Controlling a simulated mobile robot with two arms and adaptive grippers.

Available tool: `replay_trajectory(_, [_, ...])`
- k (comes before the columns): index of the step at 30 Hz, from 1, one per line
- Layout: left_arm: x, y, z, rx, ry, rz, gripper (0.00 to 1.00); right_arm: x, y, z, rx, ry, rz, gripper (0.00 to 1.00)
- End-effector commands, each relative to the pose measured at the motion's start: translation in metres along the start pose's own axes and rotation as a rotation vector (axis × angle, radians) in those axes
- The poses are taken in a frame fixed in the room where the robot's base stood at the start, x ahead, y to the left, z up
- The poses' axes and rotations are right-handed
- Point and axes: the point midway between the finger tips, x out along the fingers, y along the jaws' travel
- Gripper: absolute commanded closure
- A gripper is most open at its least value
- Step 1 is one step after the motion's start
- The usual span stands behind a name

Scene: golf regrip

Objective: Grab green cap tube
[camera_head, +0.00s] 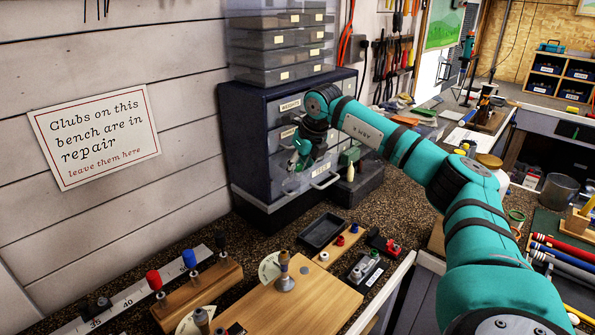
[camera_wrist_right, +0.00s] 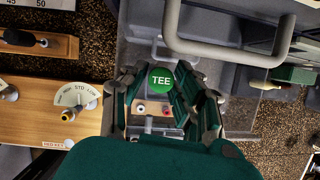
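The round green cap (camera_wrist_right: 161,78), marked TEE, faces the camera in the right wrist view. It lies between the fingers of my right gripper (camera_wrist_right: 168,84), near their tips. The fingers stand on both sides of the cap, but I cannot tell whether they press on it. The tube body below the cap is mostly hidden. In the head view my right gripper (camera_head: 301,160) is at the front of the dark drawer cabinet (camera_head: 246,140), pointing down. A small clear shape (camera_head: 291,187) shows just under its fingers. My left gripper is not in view.
A drawer handle (camera_wrist_right: 230,48) is close beside the gripper. A black tray (camera_head: 321,231), a wooden block with knobs (camera_head: 341,246) and a wooden board (camera_head: 300,305) lie on the speckled bench in front. A sign (camera_head: 95,137) hangs on the left wall.

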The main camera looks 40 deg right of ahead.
Motion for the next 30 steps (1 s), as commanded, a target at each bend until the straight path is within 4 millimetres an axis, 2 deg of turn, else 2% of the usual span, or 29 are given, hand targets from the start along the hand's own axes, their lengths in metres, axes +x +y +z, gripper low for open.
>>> replay_trajectory(2, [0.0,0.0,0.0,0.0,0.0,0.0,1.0,0.0,0.0,0.0,0.0,0.0,0.0,0.71])
replay_trajectory(9, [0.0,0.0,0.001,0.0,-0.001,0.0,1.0,0.0,0.0,0.0,0.0,0.0,0.0,1.0])
replay_trajectory(19, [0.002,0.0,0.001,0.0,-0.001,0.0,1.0,-0.001,0.0,0.0,0.0,-0.001,0.0,1.0])
replay_trajectory(24, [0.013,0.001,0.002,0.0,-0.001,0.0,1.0,-0.006,-0.001,-0.001,0.0,-0.002,0.0,1.0])
replay_trajectory(30, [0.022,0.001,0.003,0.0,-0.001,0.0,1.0,-0.037,0.0,0.013,0.0,-0.006,0.002,1.0])
